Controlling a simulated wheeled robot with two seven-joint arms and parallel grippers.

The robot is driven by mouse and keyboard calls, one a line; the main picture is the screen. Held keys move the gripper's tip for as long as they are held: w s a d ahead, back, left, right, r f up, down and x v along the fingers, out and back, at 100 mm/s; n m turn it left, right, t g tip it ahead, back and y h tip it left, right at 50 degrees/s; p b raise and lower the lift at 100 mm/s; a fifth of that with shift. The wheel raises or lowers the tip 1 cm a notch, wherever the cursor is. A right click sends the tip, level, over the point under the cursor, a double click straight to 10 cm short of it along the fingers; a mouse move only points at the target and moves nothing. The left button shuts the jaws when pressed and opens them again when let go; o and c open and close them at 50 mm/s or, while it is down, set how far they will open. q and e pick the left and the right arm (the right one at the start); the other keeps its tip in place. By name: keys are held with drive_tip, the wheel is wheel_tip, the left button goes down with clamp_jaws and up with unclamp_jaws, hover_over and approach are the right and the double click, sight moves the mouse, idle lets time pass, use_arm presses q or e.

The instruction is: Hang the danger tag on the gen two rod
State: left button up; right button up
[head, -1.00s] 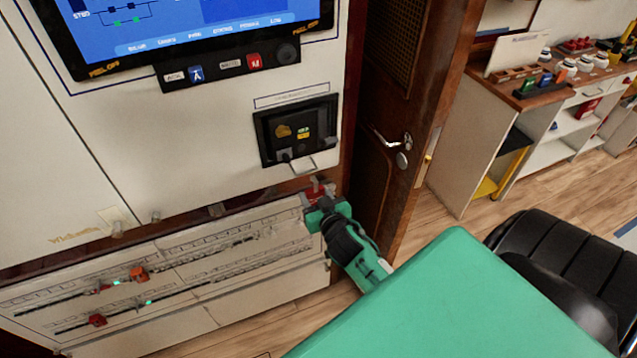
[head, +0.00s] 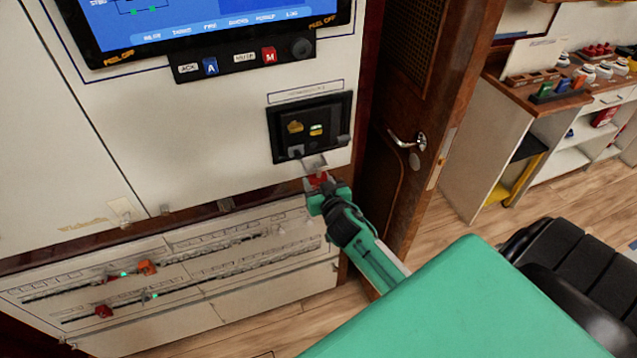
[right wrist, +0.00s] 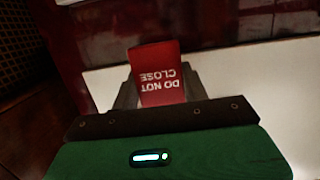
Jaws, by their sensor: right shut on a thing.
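The red danger tag (right wrist: 158,72) shows close up in the right wrist view, with "DO NOT CLOSE" in white, upside down. My right gripper (right wrist: 160,95) is shut on its lower part. In the head view the gripper (head: 318,186) is in front of the cabinet, just below the black recessed unit (head: 310,128). There the tag (head: 319,179) is a small red patch at the fingertips. A pale metal handle or bracket (head: 314,162) juts from the unit just above it. I cannot tell which part is the gen two rod; labels are too small. My left gripper is out of view.
The breaker panel (head: 215,300) runs along the lower left, with orange (head: 147,267) and red (head: 103,311) pieces on its rows. A screen (head: 200,20) is above. A wooden door (head: 400,150) stands to the right. A black chair (head: 570,265) is at the right.

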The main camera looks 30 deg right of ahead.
drive_tip(key=o, duration=1)
drive_tip(key=shift+o, duration=0.2)
drive_tip(key=shift+f, duration=0.1)
drive_tip(key=shift+s, duration=0.1)
